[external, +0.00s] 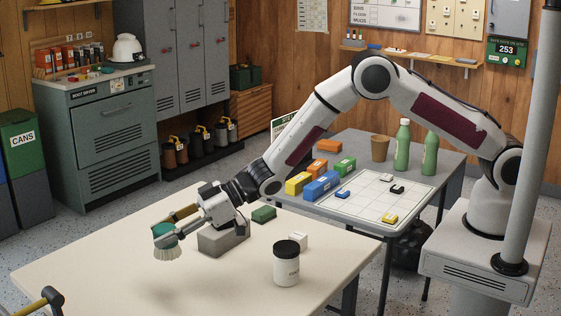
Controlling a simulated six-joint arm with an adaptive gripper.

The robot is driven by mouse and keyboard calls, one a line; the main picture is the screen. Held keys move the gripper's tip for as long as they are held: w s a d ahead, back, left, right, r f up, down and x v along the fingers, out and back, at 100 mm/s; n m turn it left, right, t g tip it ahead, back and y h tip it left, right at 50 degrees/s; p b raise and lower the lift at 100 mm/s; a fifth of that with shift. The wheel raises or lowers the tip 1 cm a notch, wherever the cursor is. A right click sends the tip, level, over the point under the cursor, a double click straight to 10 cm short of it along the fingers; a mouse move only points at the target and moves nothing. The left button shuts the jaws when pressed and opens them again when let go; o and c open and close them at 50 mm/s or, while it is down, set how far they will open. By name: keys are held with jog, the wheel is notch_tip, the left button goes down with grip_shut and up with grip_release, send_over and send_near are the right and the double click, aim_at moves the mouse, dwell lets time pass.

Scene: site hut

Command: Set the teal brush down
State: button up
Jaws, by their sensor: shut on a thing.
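The teal brush (166,239) is in the external view at the left, over the cream table (110,275). Its pale bristles point down. My gripper (164,231) is shut on its teal upper part. The brush appears to be held above the tabletop, with a soft shadow on the table below it. My fingers hide part of the brush.
A grey block (224,239) stands close to my gripper. A green block (264,214), a white block (298,241) and a black-lidded jar (286,265) stand to the right. A tan-handled tool (177,215) is partly hidden behind my gripper.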

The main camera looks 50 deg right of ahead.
aim_at(168, 255)
jog(key=shift+f, duration=0.15)
jog(key=shift+f, duration=3)
jog(key=shift+f, duration=1.85)
jog(key=shift+f, duration=0.2)
jog(key=o, duration=1.1)
jog(key=shift+r, duration=0.15)
